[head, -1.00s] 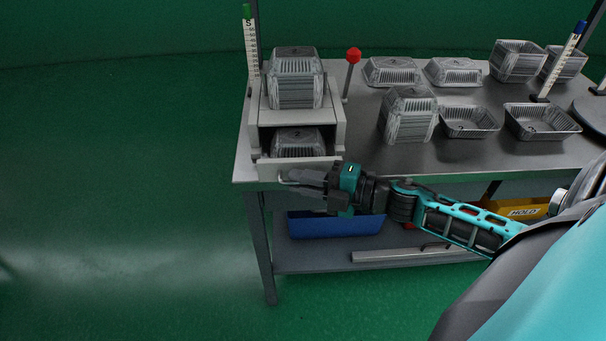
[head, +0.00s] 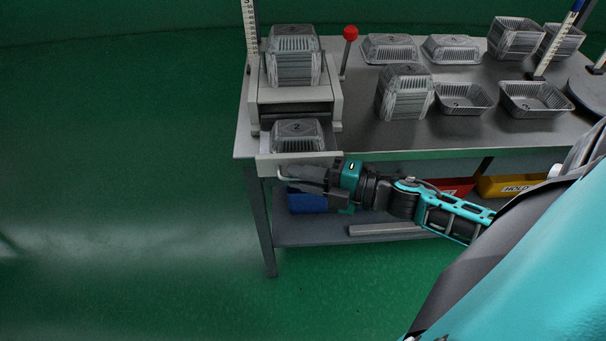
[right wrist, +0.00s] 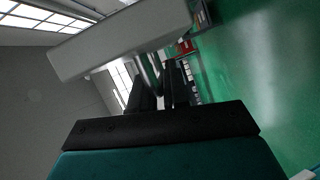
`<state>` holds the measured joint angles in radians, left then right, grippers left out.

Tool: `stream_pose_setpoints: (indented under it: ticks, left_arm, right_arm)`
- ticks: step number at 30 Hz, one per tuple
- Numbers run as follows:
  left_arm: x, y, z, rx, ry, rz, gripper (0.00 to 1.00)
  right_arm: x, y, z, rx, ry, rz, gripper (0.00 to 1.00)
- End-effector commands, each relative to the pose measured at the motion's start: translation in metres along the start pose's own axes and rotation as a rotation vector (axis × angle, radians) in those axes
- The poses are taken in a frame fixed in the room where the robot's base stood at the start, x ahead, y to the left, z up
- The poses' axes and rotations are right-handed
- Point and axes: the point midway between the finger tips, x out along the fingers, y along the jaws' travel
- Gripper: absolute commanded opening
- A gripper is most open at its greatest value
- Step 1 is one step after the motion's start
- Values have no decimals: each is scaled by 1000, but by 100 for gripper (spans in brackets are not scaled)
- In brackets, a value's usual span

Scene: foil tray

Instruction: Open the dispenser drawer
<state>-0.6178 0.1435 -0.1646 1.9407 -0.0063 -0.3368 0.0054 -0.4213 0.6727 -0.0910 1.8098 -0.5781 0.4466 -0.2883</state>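The dispenser (head: 338,105) is a light grey housing at the table's left end, with a stack of clear trays on top. Its drawer (head: 330,158) is pulled well out past the table's front edge, with a stack of foil trays (head: 298,136) in it. My right gripper (head: 287,177) is at the drawer's front, its dark fingers around the metal handle (head: 282,171). In the right wrist view the handle (right wrist: 149,72) runs down from the drawer's pale front (right wrist: 120,40) to between the fingers (right wrist: 160,90), which partly hide it. My left gripper is not in view.
A red-knobbed lever (head: 350,33) stands beside the dispenser. Tray stacks and single trays (head: 464,98) cover the table's middle and right. Blue (head: 305,203), red and yellow bins (head: 510,186) sit beneath. The floor left of the table is clear.

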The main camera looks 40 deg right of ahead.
Motion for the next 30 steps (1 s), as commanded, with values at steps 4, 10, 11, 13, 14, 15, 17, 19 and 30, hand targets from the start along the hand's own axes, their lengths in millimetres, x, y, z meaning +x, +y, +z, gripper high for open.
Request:
stream_pose_setpoints:
  ticks: [4, 10, 11, 13, 14, 15, 17, 19, 30]
  left_arm:
    - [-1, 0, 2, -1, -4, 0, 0]
    - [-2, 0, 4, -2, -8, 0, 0]
    - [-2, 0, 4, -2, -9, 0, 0]
    - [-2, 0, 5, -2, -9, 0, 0]
    - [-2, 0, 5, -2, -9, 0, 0]
    - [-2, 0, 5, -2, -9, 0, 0]
    - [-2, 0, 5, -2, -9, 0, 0]
    - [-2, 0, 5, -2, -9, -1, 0]
    - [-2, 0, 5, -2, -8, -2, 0]
  right_arm:
    - [0, 0, 0, 0, -1, -1, 29]
    - [0, 0, 0, 0, 0, -1, 36]
    - [0, 0, 0, 0, 0, -1, 36]
    - [0, 0, 0, 0, 0, -1, 36]
    - [0, 0, 0, 0, 0, -1, 36]
    - [0, 0, 0, 0, 0, -1, 36]
    - [0, 0, 0, 0, 0, -1, 36]
    - [-2, 0, 0, 0, 0, -1, 36]
    - [-54, -2, 0, 2, -2, -5, 36]
